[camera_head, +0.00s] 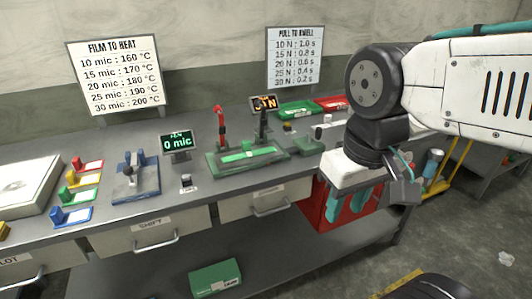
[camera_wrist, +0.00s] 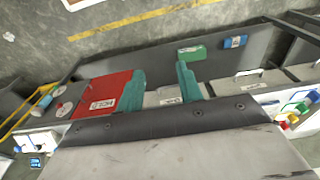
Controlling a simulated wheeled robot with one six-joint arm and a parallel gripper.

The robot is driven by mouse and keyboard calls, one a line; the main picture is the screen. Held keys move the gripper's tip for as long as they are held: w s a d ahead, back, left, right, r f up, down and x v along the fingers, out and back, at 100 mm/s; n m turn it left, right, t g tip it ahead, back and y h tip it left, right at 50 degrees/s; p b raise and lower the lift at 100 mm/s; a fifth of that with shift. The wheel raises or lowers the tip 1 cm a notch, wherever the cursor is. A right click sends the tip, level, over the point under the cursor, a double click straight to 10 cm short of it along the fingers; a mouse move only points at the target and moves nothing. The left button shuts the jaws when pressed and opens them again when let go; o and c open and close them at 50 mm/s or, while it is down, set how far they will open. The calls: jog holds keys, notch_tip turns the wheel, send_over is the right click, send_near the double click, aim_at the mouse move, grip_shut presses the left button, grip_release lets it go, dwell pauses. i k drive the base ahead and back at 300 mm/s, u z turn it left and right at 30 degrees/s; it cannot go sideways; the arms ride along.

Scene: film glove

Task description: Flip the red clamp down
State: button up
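The red clamp (camera_head: 220,123) stands upright in the head view, at the back left of a green sealing fixture (camera_head: 247,157) on the bench. I do not make out the clamp in the wrist view. My gripper (camera_head: 347,203) hangs to the right of the fixture, in front of the bench edge, with its teal fingers pointing down. In the wrist view, the two fingers of my gripper (camera_wrist: 161,78) are apart with nothing between them. The clamp and gripper are well apart.
A small display reading N (camera_head: 265,103) stands close behind the fixture, right of the clamp. A 0 mic display (camera_head: 175,143) and a blue-grey device (camera_head: 135,178) stand to the left. A red bin (camera_head: 318,205) is behind my fingers. Green and red trays (camera_head: 297,109) lie at the back.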

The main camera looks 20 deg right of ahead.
aim_at(217, 109)
jog(key=u, duration=0.35)
jog(key=i, duration=1.15)
jog(key=z, duration=0.35)
